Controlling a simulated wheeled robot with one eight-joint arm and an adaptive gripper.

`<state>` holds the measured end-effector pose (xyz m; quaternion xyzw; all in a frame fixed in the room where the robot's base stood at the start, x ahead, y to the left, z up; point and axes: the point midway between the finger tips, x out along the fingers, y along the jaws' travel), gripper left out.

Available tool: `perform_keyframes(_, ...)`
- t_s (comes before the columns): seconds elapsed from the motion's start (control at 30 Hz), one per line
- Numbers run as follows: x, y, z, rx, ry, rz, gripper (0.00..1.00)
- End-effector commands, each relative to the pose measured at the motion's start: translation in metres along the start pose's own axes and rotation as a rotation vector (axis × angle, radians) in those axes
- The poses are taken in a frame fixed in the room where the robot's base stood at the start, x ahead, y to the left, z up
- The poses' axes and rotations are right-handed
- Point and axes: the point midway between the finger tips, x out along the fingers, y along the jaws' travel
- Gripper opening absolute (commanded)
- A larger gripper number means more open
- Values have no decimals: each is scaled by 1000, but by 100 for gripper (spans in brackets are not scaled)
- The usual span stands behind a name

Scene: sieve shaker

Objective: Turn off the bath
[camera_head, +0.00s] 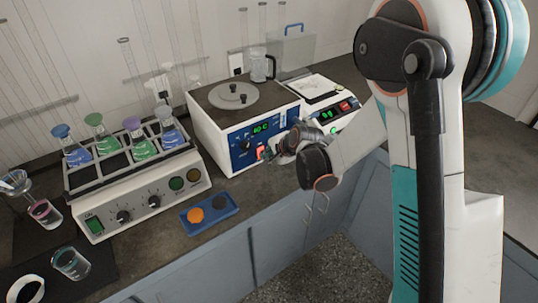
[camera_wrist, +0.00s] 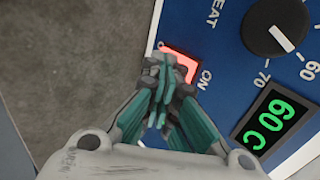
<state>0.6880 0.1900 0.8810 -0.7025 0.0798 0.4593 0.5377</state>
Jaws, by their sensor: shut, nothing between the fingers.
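The bath (camera_head: 203,107) is a white box with a blue front panel, standing on the bench in the head view. Its green display (camera_wrist: 270,122) reads 60 C in the wrist view. A lit red switch (camera_wrist: 178,65) marked ON sits on the panel beside the display and a black HEAT knob (camera_wrist: 276,28). My gripper (camera_wrist: 165,62) is shut and empty, its fingertips at the red switch and covering part of it. Whether they touch it cannot be told. In the head view my gripper (camera_head: 268,155) is at the panel's lower right.
A shaker (camera_head: 150,195) with several coloured flasks stands left of the bath. A blue tray (camera_head: 210,214) with an orange and a dark disc lies in front. A balance (camera_head: 325,105) stands right of the bath. A beaker (camera_head: 70,263) is at the lower left.

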Motion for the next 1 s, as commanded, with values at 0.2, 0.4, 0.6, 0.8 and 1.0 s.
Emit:
perform_keyframes(0.2,4,0,0,0,0,0,0)
perform_keyframes(0.4,1,-2,0,0,0,0,0)
perform_keyframes(0.6,-5,-8,0,0,0,0,0)
perform_keyframes(0.8,-8,-11,0,0,0,0,0)
perform_keyframes(1.0,-8,-11,0,0,0,-1,0)
